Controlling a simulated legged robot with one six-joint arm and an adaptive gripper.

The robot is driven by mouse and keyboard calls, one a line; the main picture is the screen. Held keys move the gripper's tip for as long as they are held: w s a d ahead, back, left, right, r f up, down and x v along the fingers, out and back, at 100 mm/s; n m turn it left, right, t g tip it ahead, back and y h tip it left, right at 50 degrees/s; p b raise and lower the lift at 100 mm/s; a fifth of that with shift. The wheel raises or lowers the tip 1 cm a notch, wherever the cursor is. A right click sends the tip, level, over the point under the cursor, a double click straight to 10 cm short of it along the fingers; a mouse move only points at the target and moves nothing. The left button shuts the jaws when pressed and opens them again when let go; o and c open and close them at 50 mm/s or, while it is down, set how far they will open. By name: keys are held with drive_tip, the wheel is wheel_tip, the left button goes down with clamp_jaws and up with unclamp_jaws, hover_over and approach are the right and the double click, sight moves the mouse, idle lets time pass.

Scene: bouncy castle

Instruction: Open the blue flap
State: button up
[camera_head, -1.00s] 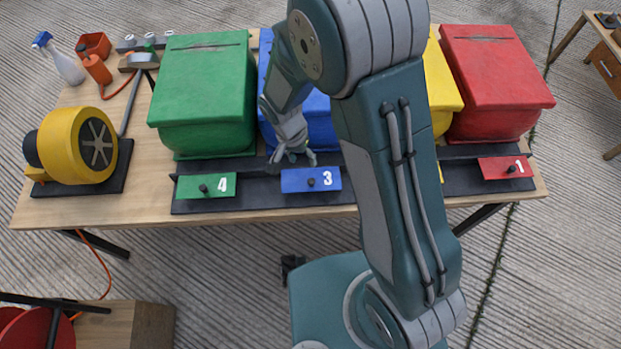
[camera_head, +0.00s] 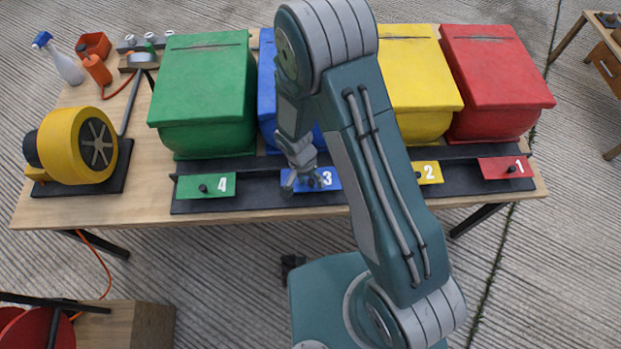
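The blue flap (camera_head: 331,180), marked 3 and with a dark knob, lies flat on the black strip in front of the blue box (camera_head: 267,90). My gripper (camera_head: 300,186) is over the left part of the blue flap, close to its knob. Its fingers look spread apart, one on each side of the knob area. Whether they touch the knob is too small to tell. My arm hides most of the blue box.
The green flap 4 (camera_head: 206,186) lies to the left, the yellow flap 2 (camera_head: 431,172) and red flap 1 (camera_head: 507,167) to the right. Green (camera_head: 205,85), yellow (camera_head: 412,75) and red (camera_head: 495,75) boxes stand behind. A yellow blower (camera_head: 75,146) sits at the left.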

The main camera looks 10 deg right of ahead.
clamp_jaws()
drive_tip(key=shift+w+r+g, duration=0.5)
drive_tip(key=shift+g, duration=0.6)
drive_tip(key=shift+w+r+g, duration=0.45)
drive_tip(key=shift+r+g, duration=0.05)
drive_tip(key=shift+g, duration=0.6)
